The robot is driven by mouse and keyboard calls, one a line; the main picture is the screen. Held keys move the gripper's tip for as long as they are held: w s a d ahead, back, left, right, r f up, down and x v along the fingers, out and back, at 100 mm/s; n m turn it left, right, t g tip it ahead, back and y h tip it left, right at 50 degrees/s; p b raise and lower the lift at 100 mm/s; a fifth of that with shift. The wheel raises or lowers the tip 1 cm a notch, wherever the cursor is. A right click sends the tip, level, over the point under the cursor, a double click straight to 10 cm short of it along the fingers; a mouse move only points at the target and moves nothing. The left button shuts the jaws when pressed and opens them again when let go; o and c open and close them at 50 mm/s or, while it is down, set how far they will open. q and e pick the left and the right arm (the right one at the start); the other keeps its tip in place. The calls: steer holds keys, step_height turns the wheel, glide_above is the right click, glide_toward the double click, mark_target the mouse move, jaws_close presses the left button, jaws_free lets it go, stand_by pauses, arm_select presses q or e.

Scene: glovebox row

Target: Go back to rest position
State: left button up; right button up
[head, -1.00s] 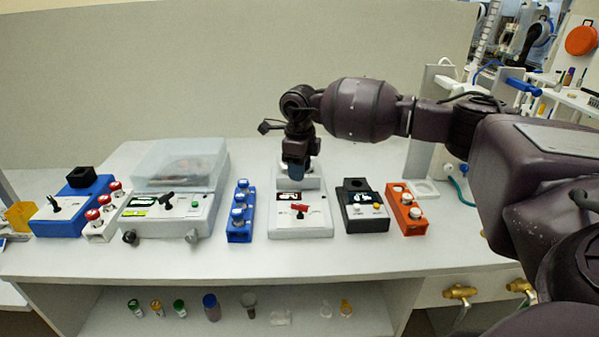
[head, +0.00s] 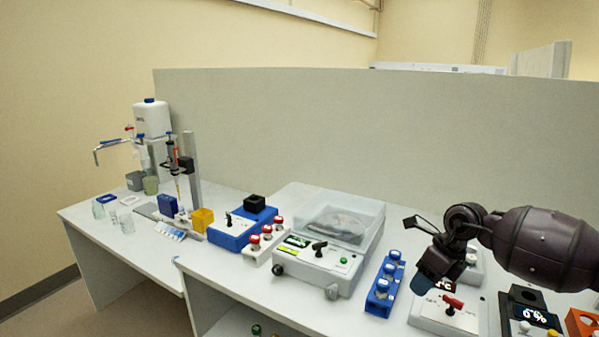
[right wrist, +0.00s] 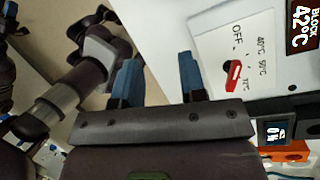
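My right gripper (head: 426,285) hangs in front of the white heating block (head: 428,312) with a red switch (head: 453,302) and hides part of it. In the right wrist view its two blue fingertips (right wrist: 160,75) stand apart with nothing between them. That view also shows the block's panel, its red switch (right wrist: 233,75) and a display (right wrist: 303,25) reading about 42 °C. Dark arm parts at the upper left there look like my own. My left gripper does not show in the head view, and I cannot make it out in the wrist view.
Left of the block are a blue vial rack (head: 371,300), a centrifuge-like box (head: 318,272) with a clear lid, a white rack (head: 252,253) and a blue device (head: 226,238). A black device (head: 512,300) is to the right. A grey partition (head: 300,130) stands behind.

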steer(key=s+a+r+m+t+y, duration=0.2)
steer(key=s+a+m+t+y, duration=0.3)
steer(key=a, duration=0.4)
steer(key=s+a+r+m+t+y, duration=0.1)
steer(key=s+a+m+t+y, duration=0.1)
steer(key=a+m+t+y, duration=0.6)
steer(key=s+d+f+m+t+h, duration=0.1)
steer(key=s+d+f+m+h, duration=0.25)
steer(key=d+m+h, duration=0.45)
steer(key=s+d+f+m+t+h, duration=0.1)
steer(key=s+d+f+m+h, duration=0.25)
steer(key=m+h, duration=0.8)
steer(key=s+d+f+m+g+y, duration=0.1)
steer(key=s+d+f+m+g, duration=0.2)
steer(key=s, duration=0.4)
steer(key=s+f+m+g, duration=0.3)
steer(key=s+m+g, duration=0.15)
steer(key=s, duration=0.35)
steer(key=s+d+f+m+g+y, duration=0.1)
steer(key=s+d+f+m+g, duration=0.15)
steer(key=s+m+g, duration=0.35)
steer(key=w+f+n+t, duration=0.1)
steer(key=w+f+t, duration=0.2)
steer(key=f+t, duration=0.1)
steer(key=w+a+f+n+t, duration=0.1)
steer(key=w+f+n+t, duration=0.1)
steer(key=f+t, duration=0.3)
steer(key=shift+w+f, duration=0.65)
steer(key=shift+f, duration=0.5)
